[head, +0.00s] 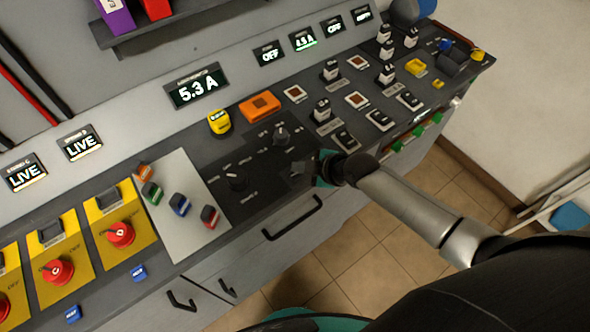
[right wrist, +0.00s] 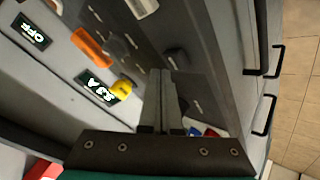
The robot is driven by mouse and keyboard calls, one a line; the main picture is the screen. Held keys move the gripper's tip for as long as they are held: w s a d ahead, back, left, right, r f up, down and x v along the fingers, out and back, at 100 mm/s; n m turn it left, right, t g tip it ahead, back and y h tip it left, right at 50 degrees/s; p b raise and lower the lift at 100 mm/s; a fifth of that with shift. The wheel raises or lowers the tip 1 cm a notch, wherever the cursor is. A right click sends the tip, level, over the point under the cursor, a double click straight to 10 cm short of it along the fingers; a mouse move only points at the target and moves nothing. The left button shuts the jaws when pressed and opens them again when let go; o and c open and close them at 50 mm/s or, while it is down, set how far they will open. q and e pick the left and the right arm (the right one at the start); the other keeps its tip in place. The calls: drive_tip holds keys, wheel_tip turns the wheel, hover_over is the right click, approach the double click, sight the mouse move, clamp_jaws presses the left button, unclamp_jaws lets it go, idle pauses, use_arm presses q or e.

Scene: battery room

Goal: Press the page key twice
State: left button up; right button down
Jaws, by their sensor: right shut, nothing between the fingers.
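No key has a readable "page" label, so I cannot tell which one is the page key. Candidates near the "5.3 A" display (head: 196,86) are a yellow key (head: 219,122) and an orange block with a square centre (head: 260,107). The yellow key (right wrist: 122,89) and orange block (right wrist: 91,48) also show in the right wrist view. My right gripper (head: 300,168) is shut and empty, over the console's front part beside the dark knob panel (head: 250,178). Its fingers (right wrist: 166,73) show close together in the right wrist view, apart from the yellow key. My left gripper is not in view.
Two black knobs (head: 281,134) (head: 237,179) stand up from the dark panel. Several coloured keys (head: 180,205) and red rotary switches (head: 120,234) are to the left. Rocker switches (head: 322,110) are to the right. A drawer handle (head: 292,218) juts out below the console edge.

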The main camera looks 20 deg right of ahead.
sight(299, 176)
drive_tip(key=shift+r, duration=0.1)
wheel_tip(299, 176, up, 5)
drive_tip(key=p, duration=0.4)
drive_tip(key=shift+p, duration=0.35)
idle(0.6)
